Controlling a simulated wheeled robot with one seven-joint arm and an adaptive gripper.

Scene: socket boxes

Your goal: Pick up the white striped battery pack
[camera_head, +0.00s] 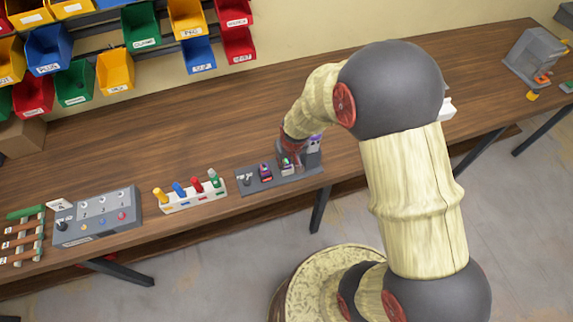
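A dark grey socket tray (255,187) lies near the front edge of the wooden table, with several small items along it. My gripper (288,160) reaches down over the right part of this tray. A small block with pale and green parts (286,164) shows right at the gripper's lower end. It may be the white striped battery pack, but stripes are too small to make out. Whether the gripper touches it or is open or shut cannot be seen. A dark block with a purple and red part (265,171) stands just left of it.
A grey and purple upright piece (314,146) stands at the tray's right end. A white holder with coloured pegs (190,205) and a grey switch box (98,218) are to the left. Wall bins (115,72) hang behind. The table behind the tray is clear.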

